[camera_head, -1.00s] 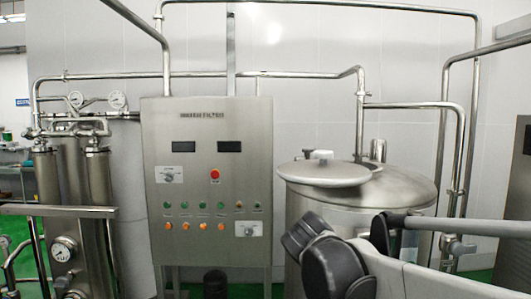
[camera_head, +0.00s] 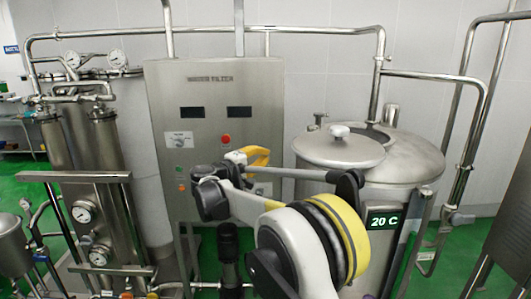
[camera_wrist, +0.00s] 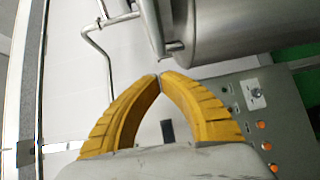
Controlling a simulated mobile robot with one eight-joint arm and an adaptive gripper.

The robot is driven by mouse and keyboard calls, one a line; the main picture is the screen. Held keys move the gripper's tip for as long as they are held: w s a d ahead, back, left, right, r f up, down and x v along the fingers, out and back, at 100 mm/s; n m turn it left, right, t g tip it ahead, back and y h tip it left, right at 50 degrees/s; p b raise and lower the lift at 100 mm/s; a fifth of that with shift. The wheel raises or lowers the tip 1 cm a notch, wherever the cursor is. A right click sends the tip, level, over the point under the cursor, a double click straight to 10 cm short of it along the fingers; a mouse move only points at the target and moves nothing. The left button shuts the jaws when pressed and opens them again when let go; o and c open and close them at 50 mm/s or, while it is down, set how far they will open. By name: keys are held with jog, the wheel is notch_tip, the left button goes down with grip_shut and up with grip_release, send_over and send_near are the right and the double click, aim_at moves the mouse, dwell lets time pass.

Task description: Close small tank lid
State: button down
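The small tank (camera_head: 405,170) is a steel cylinder at the right of the head view. Its round pale lid (camera_head: 340,150) with a white knob (camera_head: 339,131) sits shifted to the left on the tank top, overhanging the left edge. A dark crescent of the opening shows behind the lid at its right. My gripper (camera_head: 262,152) is left of the lid, in front of the control panel, apart from the lid. In the wrist view its yellow fingers (camera_wrist: 160,76) meet at the tips with nothing between them.
The control panel (camera_head: 220,110) with lights and knobs stands behind my arm. Pipes (camera_head: 465,145) rise at the tank's right. Filter columns (camera_head: 95,165) stand at the left. A temperature display reading 20 C (camera_head: 382,221) is on the tank front.

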aim_at(293, 148)
jog(key=w+d, duration=0.2)
jog(key=w+d+p, duration=0.1)
jog(key=d, duration=0.2)
jog(key=w+d+p, duration=0.1)
jog(key=w+d, duration=0.1)
jog(key=d, duration=0.1)
jog(key=shift+w+d+f, duration=0.15)
jog(key=shift+w, duration=0.25)
jog(key=shift+d+f, duration=0.1)
jog(key=shift+d, duration=0.05)
